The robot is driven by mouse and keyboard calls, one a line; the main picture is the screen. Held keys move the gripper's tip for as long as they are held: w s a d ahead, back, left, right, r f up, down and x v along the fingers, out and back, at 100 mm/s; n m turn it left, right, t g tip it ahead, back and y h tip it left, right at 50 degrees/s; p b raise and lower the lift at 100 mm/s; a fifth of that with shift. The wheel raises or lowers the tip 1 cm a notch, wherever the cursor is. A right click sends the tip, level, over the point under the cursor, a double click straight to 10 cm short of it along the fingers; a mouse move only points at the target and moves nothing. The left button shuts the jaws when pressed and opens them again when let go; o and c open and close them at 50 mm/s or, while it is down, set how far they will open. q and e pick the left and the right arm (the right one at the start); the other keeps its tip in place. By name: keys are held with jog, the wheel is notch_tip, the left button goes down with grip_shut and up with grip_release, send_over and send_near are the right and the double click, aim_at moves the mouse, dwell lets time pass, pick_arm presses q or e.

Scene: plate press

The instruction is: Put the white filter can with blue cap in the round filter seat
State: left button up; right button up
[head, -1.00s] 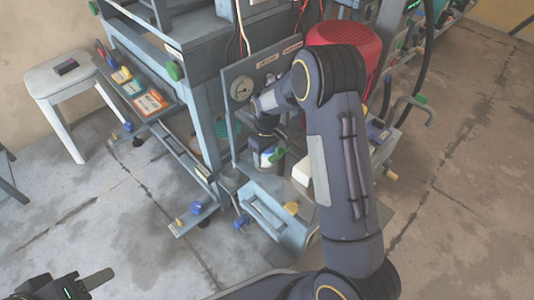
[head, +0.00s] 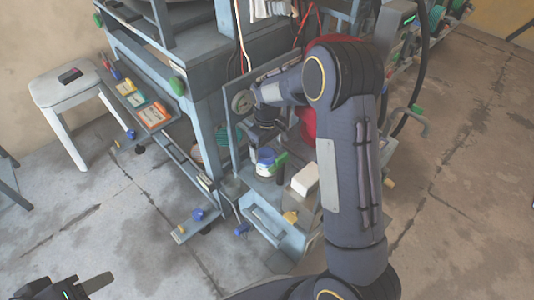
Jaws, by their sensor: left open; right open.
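The white filter can with blue cap (head: 265,168) stands upright on the grey shelf of the machine, below the pressure gauge. Its blue cap is on top. I cannot make out the round filter seat; whether the can sits in it is unclear. My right gripper (head: 264,133) is above the can, apart from it, open and empty, its fingers small and dark in the view. My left gripper (head: 100,286) is at the bottom left corner, far from the can, open and partly cut off by the frame edge.
A white stool (head: 65,88) stands far left.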

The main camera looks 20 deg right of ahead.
notch_tip(320, 180, up, 4)
jog(key=shift+r+p, duration=0.1)
jog(key=shift+p, duration=0.45)
